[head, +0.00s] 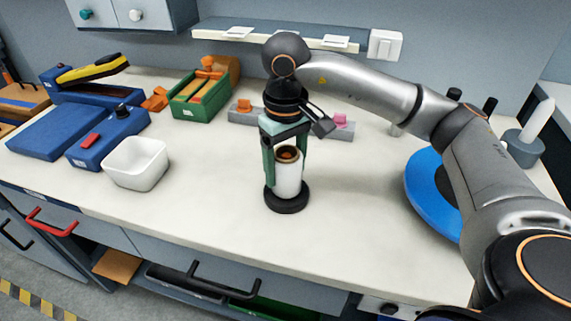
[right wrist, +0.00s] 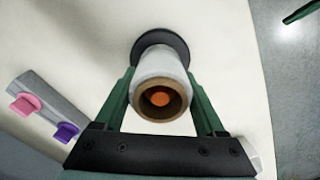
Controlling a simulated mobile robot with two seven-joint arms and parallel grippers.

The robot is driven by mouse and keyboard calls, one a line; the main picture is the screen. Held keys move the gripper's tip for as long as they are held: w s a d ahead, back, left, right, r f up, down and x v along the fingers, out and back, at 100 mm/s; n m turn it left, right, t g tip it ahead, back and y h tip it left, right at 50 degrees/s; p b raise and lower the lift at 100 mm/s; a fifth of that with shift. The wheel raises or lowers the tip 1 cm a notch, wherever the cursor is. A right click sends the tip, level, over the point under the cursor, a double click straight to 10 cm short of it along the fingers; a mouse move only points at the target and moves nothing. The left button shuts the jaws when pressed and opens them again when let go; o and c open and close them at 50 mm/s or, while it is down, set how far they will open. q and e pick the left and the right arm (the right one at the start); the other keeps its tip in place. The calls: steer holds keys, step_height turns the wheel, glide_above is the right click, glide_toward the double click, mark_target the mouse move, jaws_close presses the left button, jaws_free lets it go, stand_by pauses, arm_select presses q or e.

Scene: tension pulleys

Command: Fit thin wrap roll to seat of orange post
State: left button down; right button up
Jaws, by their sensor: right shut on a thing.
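The white wrap roll (head: 288,181) with a brown core stands upright over a round black base (head: 286,204) near the middle of the counter. In the right wrist view, the orange post (right wrist: 160,98) shows inside the core of the roll (right wrist: 160,68), so the roll is around the post. The black base (right wrist: 160,43) shows beyond it. Whether the roll's lower end touches the base, I cannot tell. My right gripper (head: 286,165) points down with its green fingers shut on the roll's sides. My left gripper is not in view.
A white bin (head: 136,164) and blue devices (head: 104,138) stand at the left. A green box (head: 198,98) with orange parts and a grey rail with coloured pegs (head: 340,121) lie behind. A blue disc (head: 428,196) lies at the right. The front counter is clear.

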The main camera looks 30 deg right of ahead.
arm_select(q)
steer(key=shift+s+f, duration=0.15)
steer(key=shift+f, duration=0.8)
arm_select(e)
steer(key=shift+f, duration=0.3)
steer(key=o, duration=1.5)
steer(key=shift+c, duration=0.2)
steer(key=shift+r, duration=0.1)
arm_select(q)
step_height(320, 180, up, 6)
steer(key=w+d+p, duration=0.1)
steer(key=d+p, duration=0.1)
steer(key=p, duration=0.1)
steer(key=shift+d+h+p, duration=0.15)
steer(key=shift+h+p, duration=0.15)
arm_select(e)
step_height(320, 180, up, 13)
steer(key=shift+f, duration=0.1)
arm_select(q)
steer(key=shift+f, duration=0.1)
arm_select(e)
steer(key=shift+f, duration=0.1)
